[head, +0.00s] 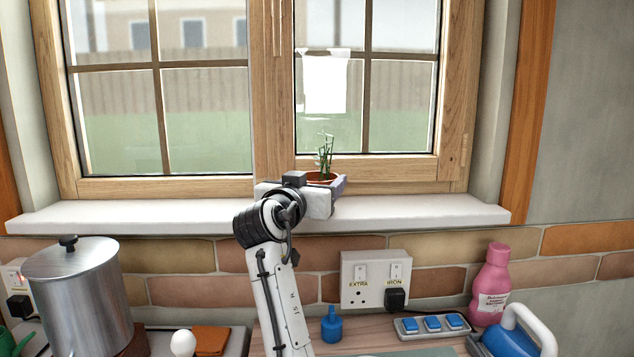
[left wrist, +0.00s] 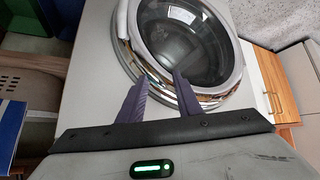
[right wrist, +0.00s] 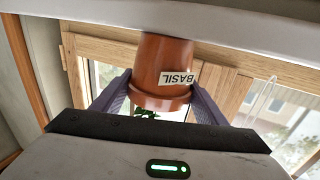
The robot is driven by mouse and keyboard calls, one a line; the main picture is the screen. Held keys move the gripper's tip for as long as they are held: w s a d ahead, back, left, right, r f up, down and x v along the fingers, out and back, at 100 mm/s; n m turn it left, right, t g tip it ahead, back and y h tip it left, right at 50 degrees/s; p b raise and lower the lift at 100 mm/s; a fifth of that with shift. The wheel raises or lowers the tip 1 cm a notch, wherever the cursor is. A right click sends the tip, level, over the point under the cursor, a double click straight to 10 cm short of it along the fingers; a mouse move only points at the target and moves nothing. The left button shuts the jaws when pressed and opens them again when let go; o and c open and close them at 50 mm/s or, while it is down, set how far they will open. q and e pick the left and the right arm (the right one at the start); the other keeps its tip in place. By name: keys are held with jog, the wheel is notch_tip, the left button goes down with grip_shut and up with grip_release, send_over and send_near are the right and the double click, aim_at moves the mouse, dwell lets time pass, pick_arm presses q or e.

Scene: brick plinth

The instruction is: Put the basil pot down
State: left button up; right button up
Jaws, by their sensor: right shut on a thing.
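The basil pot (head: 320,179) is a small terracotta pot with thin green stems, at the window sill (head: 420,211) in front of the right window pane. In the right wrist view the pot (right wrist: 162,66) appears upside down with a white BASIL label. Its base is at the sill's edge in that picture; I cannot tell whether it touches. My right gripper (right wrist: 162,98) is shut on the pot, one finger on each side near the rim. In the head view my right gripper (head: 325,188) hides the pot's lower part. My left gripper (left wrist: 160,92) is open and empty, facing a washing machine door.
The sill is bare on both sides of the pot. The window is close behind.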

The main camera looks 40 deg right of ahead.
jog(key=o, duration=1.4)
jog(key=shift+c, duration=0.2)
jog(key=shift+a+r, duration=0.1)
jog(key=shift+a, duration=0.05)
jog(key=b+v, duration=0.2)
jog(key=v, duration=0.9)
jog(key=shift+s+a, duration=0.3)
